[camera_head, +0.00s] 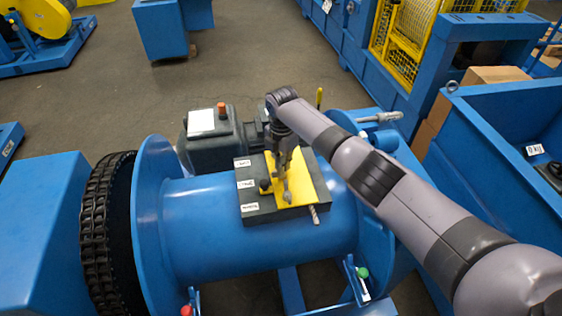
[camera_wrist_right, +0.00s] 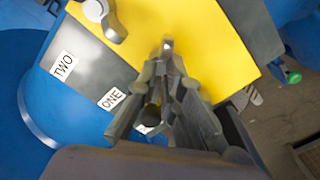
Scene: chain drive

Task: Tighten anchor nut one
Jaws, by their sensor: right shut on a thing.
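A dark block (camera_head: 236,216) with white labels sits on top of the blue drum (camera_head: 190,235). A yellow plate (camera_head: 315,181) lies over the block. My right gripper (camera_head: 286,186) reaches down onto the plate and is shut on anchor nut one, which its fingers mostly hide. In the right wrist view, the closed fingers (camera_wrist_right: 168,75) point at the yellow plate (camera_wrist_right: 205,45), with a small shiny tip between them. The label ONE (camera_wrist_right: 112,98) is beside them. A grey winged nut (camera_wrist_right: 108,20) stands near the label TWO (camera_wrist_right: 63,65). My left gripper is not in view.
A black chain (camera_head: 100,240) wraps the wheel at the drum's left end. A grey motor (camera_head: 212,145) with an orange cap stands behind. A green knob (camera_head: 363,272) is at front right. Blue machines and a blue bin (camera_head: 500,100) stand at the right. Open floor lies behind.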

